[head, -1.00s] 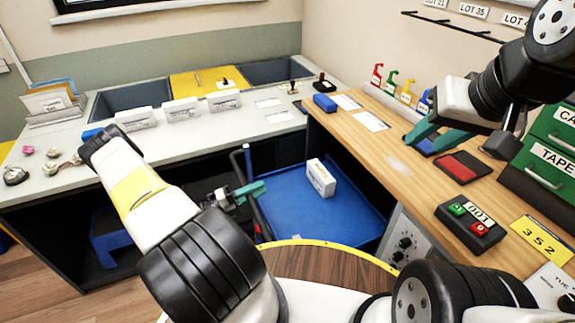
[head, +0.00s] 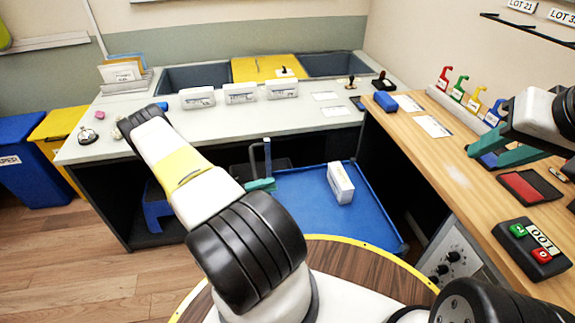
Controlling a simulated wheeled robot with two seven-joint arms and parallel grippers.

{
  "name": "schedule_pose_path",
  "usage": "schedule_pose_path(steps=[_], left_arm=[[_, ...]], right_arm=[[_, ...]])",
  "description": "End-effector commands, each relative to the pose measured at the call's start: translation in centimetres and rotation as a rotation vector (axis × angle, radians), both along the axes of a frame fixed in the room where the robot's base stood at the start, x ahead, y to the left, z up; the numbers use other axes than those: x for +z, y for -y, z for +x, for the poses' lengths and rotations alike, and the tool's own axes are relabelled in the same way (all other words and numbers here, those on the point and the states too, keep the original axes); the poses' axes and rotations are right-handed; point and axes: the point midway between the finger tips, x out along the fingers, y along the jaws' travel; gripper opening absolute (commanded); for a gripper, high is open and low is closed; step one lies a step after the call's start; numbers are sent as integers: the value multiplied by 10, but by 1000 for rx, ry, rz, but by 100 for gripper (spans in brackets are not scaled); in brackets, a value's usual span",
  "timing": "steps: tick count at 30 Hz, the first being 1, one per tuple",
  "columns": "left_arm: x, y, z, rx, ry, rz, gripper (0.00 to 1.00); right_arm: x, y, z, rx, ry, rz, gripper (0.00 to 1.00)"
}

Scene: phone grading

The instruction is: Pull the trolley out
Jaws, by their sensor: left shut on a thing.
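The trolley is a low blue platform (head: 310,208) under the grey counter's corner, with an upright dark handle (head: 267,150) at its left side. A white carton (head: 341,183) stands on it. My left gripper (head: 262,184) is shut on the trolley's handle, its teal fingertips showing at the bar; my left arm hides the rest of it. My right gripper (head: 500,157) is open and empty above the wooden desk at the right, with teal fingers apart.
The grey counter (head: 130,130) stands behind the trolley and the wooden desk (head: 440,165) along its right. A grey control box (head: 450,250) sits below the desk. A blue bin (head: 32,165) stands far left. Wooden floor (head: 80,260) is clear at the left.

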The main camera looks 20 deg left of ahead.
Motion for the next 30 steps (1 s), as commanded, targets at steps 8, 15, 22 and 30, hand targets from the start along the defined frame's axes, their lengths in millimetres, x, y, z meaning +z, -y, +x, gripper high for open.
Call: schedule_pose_path(steps=[8, 15, 22, 30], left_arm=[[-1, 0, -1, 0, -3, 3, 37], [-1, 0, 0, 0, -1, 2, 41], [-3, -10, -6, 2, 0, 3, 41], [-12, -46, -33, 2, -1, 4, 41]], right_arm=[[0, 0, 0, 0, 0, 0, 36], [0, 0, 0, 0, 0, 0, 36], [0, 0, 0, 0, 0, 0, 36], [0, 0, 0, 0, 0, 0, 36]])
